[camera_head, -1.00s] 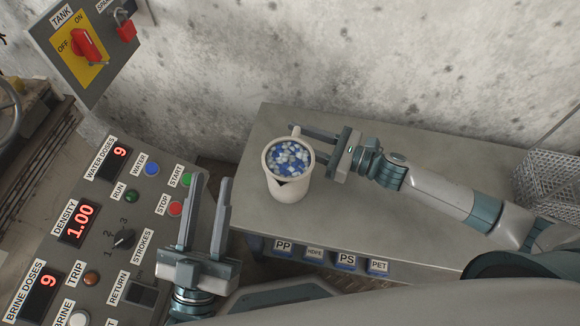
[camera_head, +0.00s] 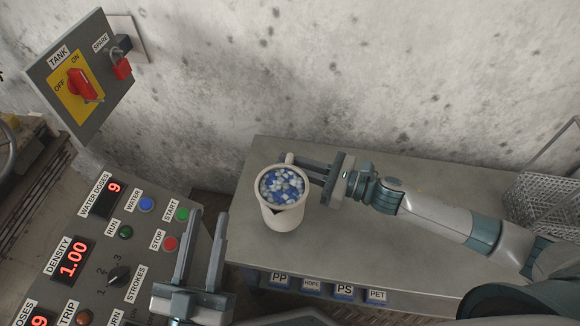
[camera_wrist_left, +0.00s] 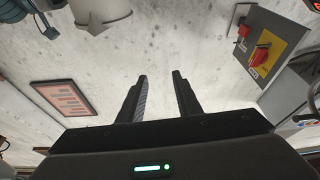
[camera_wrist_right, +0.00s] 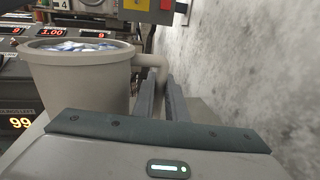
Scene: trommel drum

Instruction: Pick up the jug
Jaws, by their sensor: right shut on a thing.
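The cream jug (camera_head: 284,216), filled with blue and white pieces, stands upright at the left part of the grey bench. Whether its base touches the bench is unclear. My right gripper (camera_head: 306,168) reaches it from the right and is shut on its handle. In the right wrist view the jug (camera_wrist_right: 80,85) is at the left, with its handle between the fingertips (camera_wrist_right: 160,82); its base is hidden. My left gripper (camera_head: 208,214) is open and empty, left of the bench and beside the control panel. Part of the jug shows in the left wrist view (camera_wrist_left: 100,10).
The grey bench (camera_head: 400,250) is clear in the middle, with a wire basket (camera_head: 545,195) at its right end and labelled bins (camera_head: 343,291) below its front edge. A control panel (camera_head: 90,225) and a tank switch box (camera_head: 80,80) are at the left. A concrete wall (camera_head: 350,80) stands behind.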

